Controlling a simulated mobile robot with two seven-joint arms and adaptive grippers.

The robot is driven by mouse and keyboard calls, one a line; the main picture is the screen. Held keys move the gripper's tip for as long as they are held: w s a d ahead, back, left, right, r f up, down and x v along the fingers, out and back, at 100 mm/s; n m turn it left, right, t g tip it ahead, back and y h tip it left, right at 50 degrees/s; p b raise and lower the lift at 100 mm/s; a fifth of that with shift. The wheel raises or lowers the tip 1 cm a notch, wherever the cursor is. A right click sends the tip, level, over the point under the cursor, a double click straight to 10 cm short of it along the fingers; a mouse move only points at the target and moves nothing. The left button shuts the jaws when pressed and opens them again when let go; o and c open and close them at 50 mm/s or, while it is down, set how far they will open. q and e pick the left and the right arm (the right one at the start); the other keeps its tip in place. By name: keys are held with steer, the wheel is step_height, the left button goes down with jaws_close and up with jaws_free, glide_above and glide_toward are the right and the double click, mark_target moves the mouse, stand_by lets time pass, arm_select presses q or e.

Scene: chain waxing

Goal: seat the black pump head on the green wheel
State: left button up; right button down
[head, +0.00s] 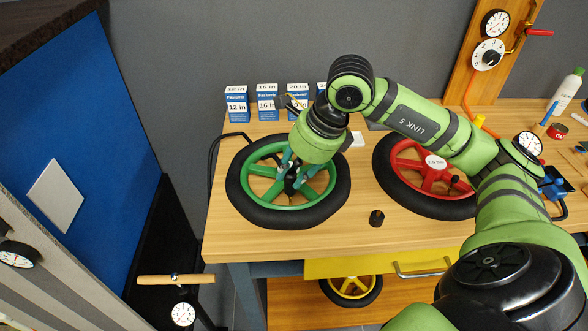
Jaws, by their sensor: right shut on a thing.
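The green wheel (325,182) with its black tyre lies flat on the left part of the wooden table. My right gripper (292,178) points down over the wheel near its hub. It is shut on the black pump head (290,186), a small dark piece between the fingers. The fingers and wrist hide part of the hub and spokes. I cannot tell whether the pump head touches the wheel's valve. My left gripper is not in view.
A red wheel (408,184) lies to the right on the table (355,240). A small black cylinder (376,218) stands between the wheels, nearer the front edge. Blue-and-white boxes (237,106) stand behind the green wheel. A black hose (213,150) runs along the left.

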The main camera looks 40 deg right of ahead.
steer(key=c, duration=0.9)
jaws_free()
steer(key=v, duration=1.2)
